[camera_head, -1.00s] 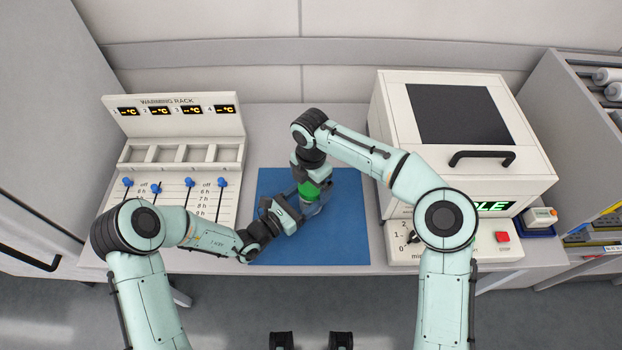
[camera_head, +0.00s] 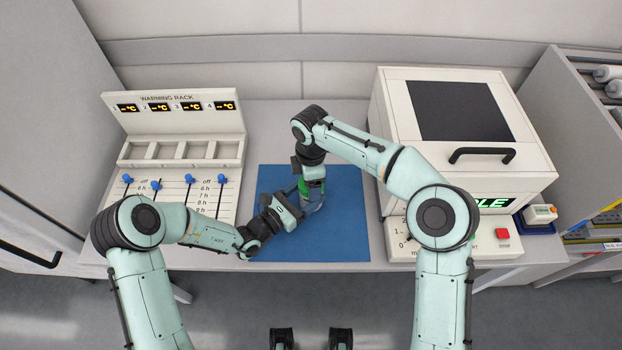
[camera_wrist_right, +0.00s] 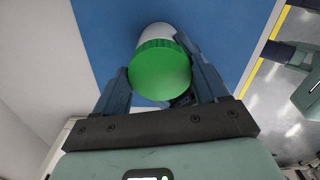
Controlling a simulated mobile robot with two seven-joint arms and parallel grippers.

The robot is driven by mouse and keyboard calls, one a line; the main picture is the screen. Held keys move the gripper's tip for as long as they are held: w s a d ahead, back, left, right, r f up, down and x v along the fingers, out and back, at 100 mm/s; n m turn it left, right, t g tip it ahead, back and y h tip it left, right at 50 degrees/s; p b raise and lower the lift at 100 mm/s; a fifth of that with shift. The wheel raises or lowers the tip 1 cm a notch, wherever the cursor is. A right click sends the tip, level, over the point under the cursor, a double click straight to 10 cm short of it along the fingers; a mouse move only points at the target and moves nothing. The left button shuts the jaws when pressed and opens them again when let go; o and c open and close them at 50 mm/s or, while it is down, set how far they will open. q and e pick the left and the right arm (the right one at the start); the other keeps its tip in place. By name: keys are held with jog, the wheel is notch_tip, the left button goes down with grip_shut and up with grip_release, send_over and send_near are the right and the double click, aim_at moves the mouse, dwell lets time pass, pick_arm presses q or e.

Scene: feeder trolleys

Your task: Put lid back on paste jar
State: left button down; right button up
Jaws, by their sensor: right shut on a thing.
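The green lid (camera_wrist_right: 160,70) is between the two fingers of my right gripper (camera_wrist_right: 162,85), which is shut on it. The white paste jar (camera_wrist_right: 155,31) shows just beyond the lid, in line with it. Whether the lid is fully seated cannot be told. In the head view a strip of the green lid (camera_head: 303,188) shows below my right gripper (camera_head: 309,190), over the blue mat (camera_head: 345,235). My left gripper (camera_head: 306,207) reaches in from the left with its fingers at the jar's side. Its grip is hidden by the right gripper and cannot be told.
The warming rack (camera_head: 178,125), with empty slots and blue sliders, stands at the left. A white machine (camera_head: 470,165) with a dark top panel and handle stands at the right. A small device sits in a blue tray (camera_head: 538,228) beyond it. The mat's front right is clear.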

jog(key=o, duration=1.2)
jog(key=shift+c, duration=0.2)
jog(key=shift+r, duration=2.25)
jog(key=shift+c, duration=0.2)
jog(key=r+n, duration=0.2)
jog(key=n, duration=0.1)
jog(key=shift+n, duration=0.3)
jog(key=n, duration=0.1)
jog(key=r+n, duration=0.1)
jog(key=n, duration=0.1)
jog(key=shift+r, duration=0.25)
